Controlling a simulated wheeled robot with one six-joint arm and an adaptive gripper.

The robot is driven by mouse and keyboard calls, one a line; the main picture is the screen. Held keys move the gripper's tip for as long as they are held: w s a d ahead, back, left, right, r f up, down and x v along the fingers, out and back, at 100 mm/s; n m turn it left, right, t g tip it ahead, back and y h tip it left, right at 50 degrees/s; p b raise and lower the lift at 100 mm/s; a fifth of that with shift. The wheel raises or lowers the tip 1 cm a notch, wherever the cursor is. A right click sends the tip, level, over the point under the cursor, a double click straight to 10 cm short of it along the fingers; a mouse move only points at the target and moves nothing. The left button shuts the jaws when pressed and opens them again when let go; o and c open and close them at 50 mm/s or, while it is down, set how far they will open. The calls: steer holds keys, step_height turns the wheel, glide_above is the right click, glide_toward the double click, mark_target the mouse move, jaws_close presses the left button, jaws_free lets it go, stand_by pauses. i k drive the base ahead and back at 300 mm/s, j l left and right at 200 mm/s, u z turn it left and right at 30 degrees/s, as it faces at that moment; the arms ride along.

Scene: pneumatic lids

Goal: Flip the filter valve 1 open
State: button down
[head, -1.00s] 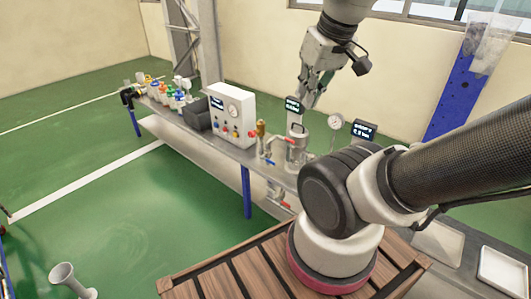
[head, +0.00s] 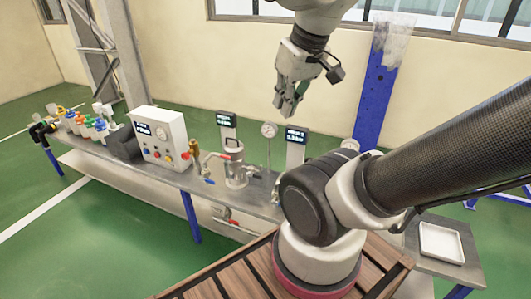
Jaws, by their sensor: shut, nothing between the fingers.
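My gripper (head: 288,113) is shut and empty, pointing down in the air above the bench. In the picture it lies up and to the right of a metal canister (head: 235,172) with piping, apart from everything. A red lever (head: 215,155) shows at the pipe left of the canister, and a blue lever (head: 208,181) sits lower down. Another red lever (head: 233,222) is on piping below the bench top. I cannot tell which one is filter valve 1, nor whether any is open. My arm hides the bench right of the canister.
A white control box (head: 158,138) with gauge and buttons stands left of the canister. A dial gauge (head: 268,131) and two displays (head: 226,119) (head: 296,135) rise behind. Coloured valves (head: 82,120) are at the far left. A white tray (head: 441,242) lies at right.

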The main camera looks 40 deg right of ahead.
mark_target(210, 181)
steer(key=l+z, duration=0.15)
steer(key=z, duration=0.35)
steer(key=i+j+u, duration=0.25)
steer(key=i+j, duration=0.25)
steer(key=i+j+u, duration=0.3)
steer(key=i, duration=0.4)
steer(key=i+j+z, duration=0.1)
steer(key=j+z, duration=0.3)
steer(key=k+z, duration=0.2)
steer(key=z, duration=0.45)
steer(key=i+u, duration=0.1)
steer(key=u, duration=0.25)
steer(key=i+u, duration=0.1)
steer(key=u, duration=0.25)
steer(key=k+l+u, duration=0.1)
steer(key=l+u, duration=0.15)
steer(key=k+l+z, duration=0.4)
steer(key=k+l, duration=0.2)
